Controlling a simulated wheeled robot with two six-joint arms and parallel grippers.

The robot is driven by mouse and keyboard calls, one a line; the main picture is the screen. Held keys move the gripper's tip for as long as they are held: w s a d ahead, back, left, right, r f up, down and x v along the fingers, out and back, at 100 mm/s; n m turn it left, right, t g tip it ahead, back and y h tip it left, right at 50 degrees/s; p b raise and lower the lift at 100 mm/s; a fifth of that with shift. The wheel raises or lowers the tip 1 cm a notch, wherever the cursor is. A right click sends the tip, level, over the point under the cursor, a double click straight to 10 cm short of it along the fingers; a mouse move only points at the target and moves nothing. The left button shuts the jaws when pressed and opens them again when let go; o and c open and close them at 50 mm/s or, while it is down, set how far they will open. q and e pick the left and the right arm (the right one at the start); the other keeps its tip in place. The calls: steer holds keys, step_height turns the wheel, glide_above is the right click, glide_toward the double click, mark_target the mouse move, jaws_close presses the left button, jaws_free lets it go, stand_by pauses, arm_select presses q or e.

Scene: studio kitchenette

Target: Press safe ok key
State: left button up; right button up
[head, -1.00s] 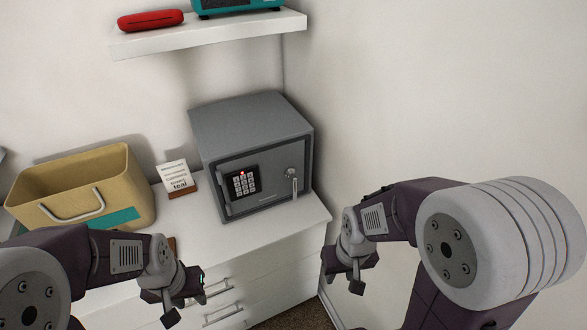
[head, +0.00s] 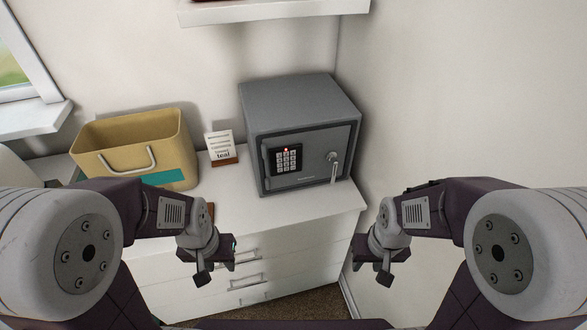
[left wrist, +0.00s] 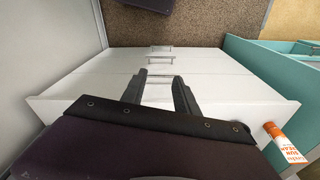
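The grey safe (head: 300,105) stands shut on the white drawer unit, in the corner by the right wall. Its black keypad (head: 286,160) has several pale keys and a small red light above them. Which key is the OK key is too small to read. A handle (head: 334,165) is right of the keypad. My left gripper (head: 222,264) is below and left of the safe, in front of the drawers. Its two fingers are apart and empty in the left wrist view (left wrist: 160,78). My right gripper (head: 371,268) is below and right of the safe, apparently open and empty. Neither touches the safe.
A yellow bin (head: 130,148) and a small sign card (head: 221,147) stand left of the safe. A white shelf (head: 275,10) hangs above. The drawer unit's top (head: 235,205) is clear before the safe. An orange-and-white tube (left wrist: 285,146) shows in the left wrist view.

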arm_select(q)
jaws_close()
stand_by(1.7)
